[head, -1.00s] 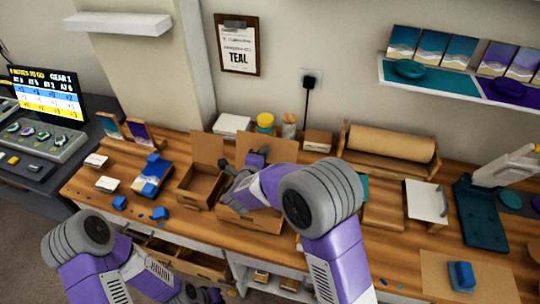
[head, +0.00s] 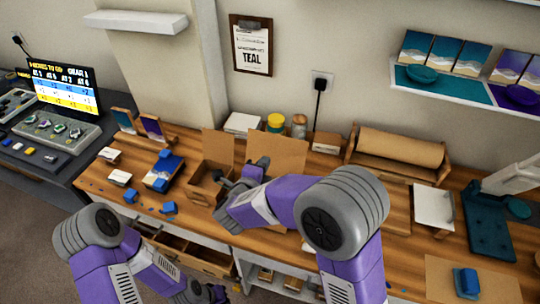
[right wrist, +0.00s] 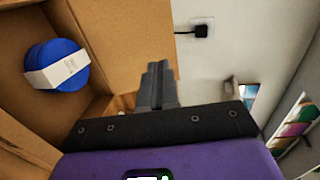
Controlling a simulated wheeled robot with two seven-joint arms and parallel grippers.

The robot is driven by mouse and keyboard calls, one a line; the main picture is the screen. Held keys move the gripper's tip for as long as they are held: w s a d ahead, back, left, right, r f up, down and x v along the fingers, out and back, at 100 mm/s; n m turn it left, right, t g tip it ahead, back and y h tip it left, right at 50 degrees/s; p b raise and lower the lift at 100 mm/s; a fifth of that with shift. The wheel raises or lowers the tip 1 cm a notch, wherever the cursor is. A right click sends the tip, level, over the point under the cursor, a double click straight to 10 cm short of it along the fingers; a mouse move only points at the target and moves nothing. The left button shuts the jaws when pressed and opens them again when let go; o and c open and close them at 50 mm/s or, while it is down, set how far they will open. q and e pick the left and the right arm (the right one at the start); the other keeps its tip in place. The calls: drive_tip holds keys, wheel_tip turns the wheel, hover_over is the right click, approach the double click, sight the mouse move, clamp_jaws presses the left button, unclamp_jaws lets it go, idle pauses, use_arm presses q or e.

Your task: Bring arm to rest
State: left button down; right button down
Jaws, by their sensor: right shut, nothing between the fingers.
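My right arm reaches over the workbench (head: 400,215) in the head view. Its gripper (head: 262,162) is in front of a raised cardboard flap (head: 285,150), with the box below mostly hidden by the arm. In the right wrist view the gripper fingers (right wrist: 157,75) are together and empty, beside an open cardboard box (right wrist: 115,35). A round blue item with a white band (right wrist: 58,66) lies in that box, apart from the fingers. My left arm shows at the lower left of the head view; its fingertips are not visible.
A second open cardboard box (head: 205,188) stands left of the right gripper. Small blue blocks (head: 131,196) lie at the bench's left. Open drawers (head: 200,258) stick out below.

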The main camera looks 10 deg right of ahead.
drive_tip(key=shift+r+v, duration=0.15)
drive_tip(key=shift+v, duration=0.95)
drive_tip(key=shift+r+v, duration=0.15)
drive_tip(key=shift+v, duration=0.95)
